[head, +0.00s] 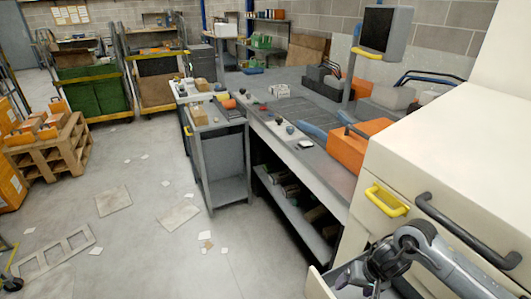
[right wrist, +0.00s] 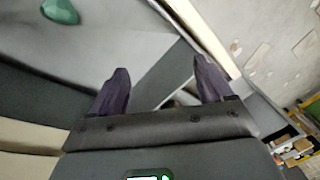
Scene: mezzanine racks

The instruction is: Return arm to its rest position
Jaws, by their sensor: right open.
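My right arm comes in at the lower right of the head view, and its gripper (right wrist: 158,70) is best seen in the right wrist view. Its two dark fingers are spread apart with nothing between them. In the head view the wrist hangs over an open drawer (head: 318,284) at the front of a cream cabinet (head: 440,150). The right wrist view shows a green object (right wrist: 60,11) on a grey surface at upper left, clear of the fingers. My left gripper is not in view.
The cabinet has a yellow handle (head: 386,201) and a dark handle (head: 468,231) close to my right arm. An orange toolbox (head: 357,146) stands on the long workbench behind. The floor at left is open, with scattered flat pieces and a wooden pallet (head: 55,152).

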